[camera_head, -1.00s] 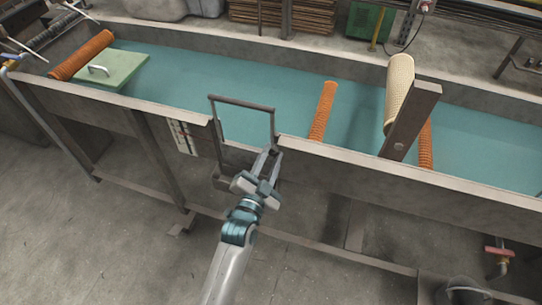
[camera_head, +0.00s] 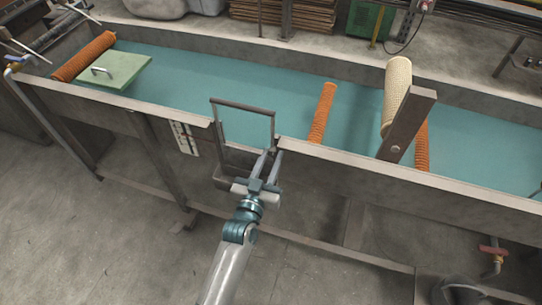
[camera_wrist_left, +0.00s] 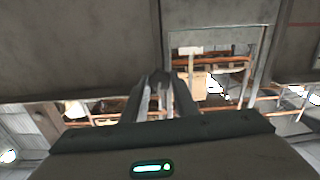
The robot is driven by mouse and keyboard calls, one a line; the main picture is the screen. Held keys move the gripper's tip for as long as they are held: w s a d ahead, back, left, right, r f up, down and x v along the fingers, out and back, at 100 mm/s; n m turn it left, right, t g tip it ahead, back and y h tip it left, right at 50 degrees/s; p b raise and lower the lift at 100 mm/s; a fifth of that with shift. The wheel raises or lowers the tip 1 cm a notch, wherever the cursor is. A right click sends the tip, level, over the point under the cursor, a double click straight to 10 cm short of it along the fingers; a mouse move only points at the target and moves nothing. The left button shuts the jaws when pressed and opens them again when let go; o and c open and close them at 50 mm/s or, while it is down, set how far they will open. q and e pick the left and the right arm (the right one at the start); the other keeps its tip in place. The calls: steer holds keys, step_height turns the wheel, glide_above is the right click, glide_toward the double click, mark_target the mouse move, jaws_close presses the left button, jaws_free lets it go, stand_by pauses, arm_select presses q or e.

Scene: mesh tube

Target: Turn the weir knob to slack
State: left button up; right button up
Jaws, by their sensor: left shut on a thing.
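A dark rectangular weir frame (camera_head: 243,105) stands upright in a notch of the tank's near wall, with teal showing through it. My left gripper (camera_head: 269,157) reaches up from below to the lower right corner of this frame. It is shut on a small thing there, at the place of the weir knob. The fingers hide the knob, so its angle cannot be read. In the left wrist view the two fingers (camera_wrist_left: 158,82) point ahead, close together, against the grey wall. My right gripper is out of view.
The long tank (camera_head: 335,161) holds teal water, orange ribbed rolls (camera_head: 322,112) and a green handled board (camera_head: 116,70). A tan roll (camera_head: 396,90) and an upright plank (camera_head: 406,125) stand at right. A red-handled valve (camera_head: 493,250) sits low right. The floor in front is mostly clear.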

arm_select(q)
steer(key=shift+n, duration=1.1)
steer(key=o, duration=1)
steer(key=shift+o, duration=0.2)
steer(key=shift+s+a+f, duration=0.1)
steer(key=shift+s+a, duration=0.05)
steer(key=shift+s, duration=0.35)
steer(key=b+v, duration=0.4)
steer(key=v, duration=1.2)
steer(key=shift+s, duration=0.2)
